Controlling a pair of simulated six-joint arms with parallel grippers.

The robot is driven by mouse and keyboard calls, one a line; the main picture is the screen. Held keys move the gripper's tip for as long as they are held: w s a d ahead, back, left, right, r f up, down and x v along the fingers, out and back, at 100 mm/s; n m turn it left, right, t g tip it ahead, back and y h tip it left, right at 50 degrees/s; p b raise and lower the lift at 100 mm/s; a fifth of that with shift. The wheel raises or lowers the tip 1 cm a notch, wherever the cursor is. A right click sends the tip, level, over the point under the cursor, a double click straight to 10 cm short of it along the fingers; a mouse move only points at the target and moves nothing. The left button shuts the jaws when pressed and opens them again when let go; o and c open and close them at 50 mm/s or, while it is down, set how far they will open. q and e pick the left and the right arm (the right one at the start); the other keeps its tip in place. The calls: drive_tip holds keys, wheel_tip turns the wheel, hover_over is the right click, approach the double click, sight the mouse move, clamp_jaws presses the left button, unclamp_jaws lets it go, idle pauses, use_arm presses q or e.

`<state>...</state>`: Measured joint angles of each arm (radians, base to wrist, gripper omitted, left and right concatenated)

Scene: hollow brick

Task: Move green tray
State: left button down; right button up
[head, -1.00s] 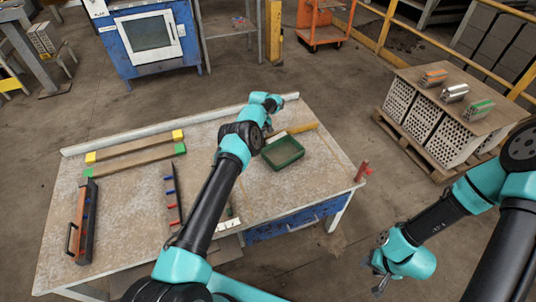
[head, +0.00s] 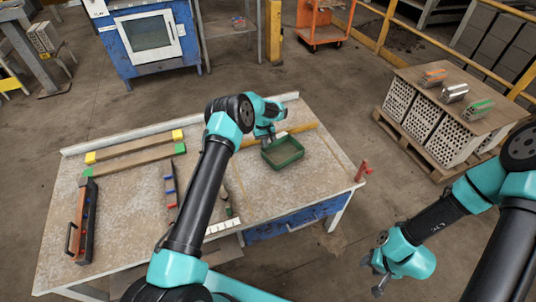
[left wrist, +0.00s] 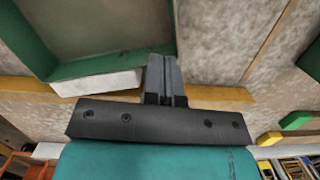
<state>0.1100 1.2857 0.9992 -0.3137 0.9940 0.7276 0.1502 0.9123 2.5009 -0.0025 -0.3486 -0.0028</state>
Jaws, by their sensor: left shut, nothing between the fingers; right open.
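The green tray (head: 284,160), shallow and rectangular, lies on the right half of the workbench. Its green rim also fills the upper left of the left wrist view (left wrist: 110,66). My left gripper (head: 271,139) is at the tray's far left corner. In the left wrist view its fingers (left wrist: 166,75) are together and empty, just outside the tray's rim; I cannot tell whether they touch it. My right gripper (head: 377,284) is open and empty, low over the floor to the right of the bench.
A small white block (left wrist: 100,82) sits beside the tray's far side, near a yellow strip (head: 304,128). A red clamp (head: 363,171) is on the bench's right edge. Long bars (head: 135,144), a black-and-orange level (head: 84,222) and a rack (head: 171,190) lie left. The bench surface right of the tray is clear.

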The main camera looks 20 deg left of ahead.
use_arm(q)
hover_over(268, 162)
drive_tip(key=shift+w+a, duration=0.15)
drive_tip(key=shift+w, duration=0.15)
drive_tip(key=shift+s+f, duration=0.15)
drive_tip(key=shift+f, duration=0.65)
